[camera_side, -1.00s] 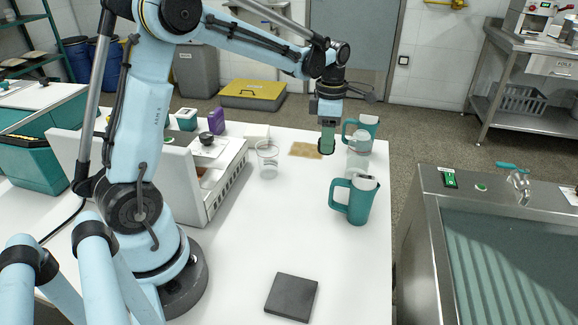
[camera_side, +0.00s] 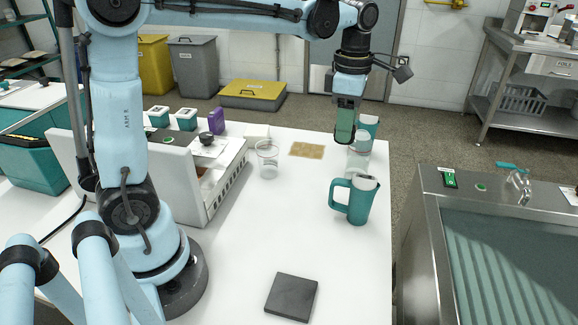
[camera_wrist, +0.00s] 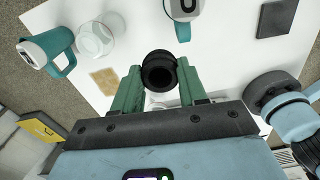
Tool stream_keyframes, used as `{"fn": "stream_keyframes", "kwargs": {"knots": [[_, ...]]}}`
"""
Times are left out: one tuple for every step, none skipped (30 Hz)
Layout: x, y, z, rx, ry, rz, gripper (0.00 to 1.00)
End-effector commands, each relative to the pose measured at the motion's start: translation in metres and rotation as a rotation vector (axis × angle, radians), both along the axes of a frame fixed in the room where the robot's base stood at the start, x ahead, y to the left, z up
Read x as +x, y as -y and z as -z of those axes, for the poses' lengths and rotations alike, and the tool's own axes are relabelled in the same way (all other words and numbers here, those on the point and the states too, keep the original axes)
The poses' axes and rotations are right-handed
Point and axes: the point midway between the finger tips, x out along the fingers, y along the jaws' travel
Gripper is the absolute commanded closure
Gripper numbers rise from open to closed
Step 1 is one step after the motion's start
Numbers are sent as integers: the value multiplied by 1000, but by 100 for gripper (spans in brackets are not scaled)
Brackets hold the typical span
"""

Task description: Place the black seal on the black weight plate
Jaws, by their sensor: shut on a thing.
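My gripper (camera_wrist: 158,75) is shut on the black seal (camera_wrist: 160,70), a dark ring held between the green fingertips in the wrist view. In the side view my gripper (camera_side: 344,138) is in the air above the far part of the white table, near the teal jugs; the seal cannot be made out clearly there. The black weight plate (camera_side: 291,297) is a flat dark square lying on the table's near part, well apart from my gripper. It also shows at the upper right of the wrist view (camera_wrist: 276,18). Its top is bare.
A teal jug (camera_side: 357,203) stands between my gripper and the plate, near the table's right edge. A second jug (camera_side: 369,126), a clear jar (camera_side: 359,160), a clear beaker (camera_side: 268,160) and a tan mat (camera_side: 307,150) are at the far end. White table (camera_side: 265,235) around the plate is clear.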

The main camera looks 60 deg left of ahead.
Motion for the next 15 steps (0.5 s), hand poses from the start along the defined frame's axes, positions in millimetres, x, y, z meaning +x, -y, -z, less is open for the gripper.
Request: {"fn": "stream_keyframes", "kwargs": {"knots": [[-8, 13, -2, 0, 0, 57, 87], [-12, 20, -3, 0, 0, 91, 87], [-19, 30, -5, 0, 0, 142, 87], [-25, 38, -6, 0, 0, 183, 87], [-31, 46, -7, 0, 0, 227, 87], [-41, 58, -8, 0, 0, 290, 87], [-49, 66, -9, 0, 0, 341, 87], [-57, 74, -10, 0, 0, 393, 87], [-69, 85, -10, 0, 0, 465, 87], [-78, 93, -11, 0, 0, 519, 87], [-87, 100, -11, 0, 0, 574, 87], [-100, 109, -10, 0, 0, 647, 87], [-109, 115, -10, 0, 0, 701, 87], [-118, 121, -9, 0, 0, 753, 87], [-130, 127, -8, 0, 0, 822, 87]]}}
